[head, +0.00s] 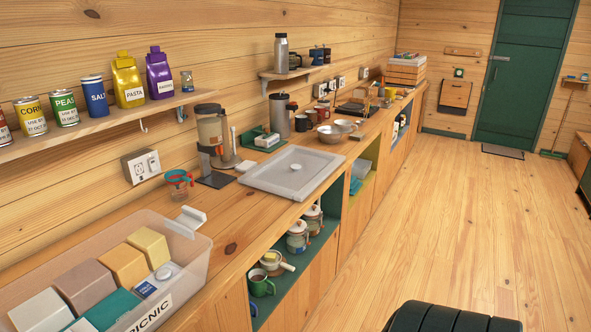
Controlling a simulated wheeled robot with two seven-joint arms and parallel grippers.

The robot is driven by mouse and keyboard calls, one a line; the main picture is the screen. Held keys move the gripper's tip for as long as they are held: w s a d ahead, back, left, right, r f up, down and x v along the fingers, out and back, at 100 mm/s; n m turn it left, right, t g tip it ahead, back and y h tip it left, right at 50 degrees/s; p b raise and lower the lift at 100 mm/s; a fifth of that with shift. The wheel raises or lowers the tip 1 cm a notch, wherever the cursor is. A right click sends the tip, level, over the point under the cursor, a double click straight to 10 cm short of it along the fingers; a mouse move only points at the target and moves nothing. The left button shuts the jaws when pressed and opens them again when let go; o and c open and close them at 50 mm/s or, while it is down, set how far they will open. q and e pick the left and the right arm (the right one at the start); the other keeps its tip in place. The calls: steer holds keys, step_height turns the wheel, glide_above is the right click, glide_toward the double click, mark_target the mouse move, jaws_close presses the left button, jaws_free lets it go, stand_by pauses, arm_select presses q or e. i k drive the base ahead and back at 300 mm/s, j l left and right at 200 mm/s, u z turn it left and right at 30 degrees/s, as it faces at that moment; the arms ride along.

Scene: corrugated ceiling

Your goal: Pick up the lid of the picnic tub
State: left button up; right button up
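The picnic tub (205,262) is a clear plastic box marked PICNIC on the wooden counter at the lower left. Its top is open, and several blocks or packages in beige, brown, white and teal lie inside. Its near left part is cut off by the picture's edge. A flat pale grey lid (268,178) with a round white knob (295,167) lies on the counter, beyond the tub and apart from it. Its near right edge is close to the counter's front edge. Neither of my grippers shows in the head view.
A shelf (100,126) with cans and bags runs above the counter. The floor (440,220) to the right is clear.

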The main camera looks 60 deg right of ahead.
mark_target(294, 172)
steer(key=l+u, duration=0.1)
steer(key=l, duration=1.1)
steer(key=k+l+u, duration=0.15)
steer(key=l, duration=1.1)
steer(key=l+u, duration=0.15)
steer(key=l, duration=0.45)
steer(key=k+l, duration=0.15)
steer(key=l, duration=0.45)
steer(key=k+l+u, duration=0.15)
steer(key=l, duration=0.45)
steer(key=k+l+u, duration=0.1)
steer(key=l, duration=0.45)
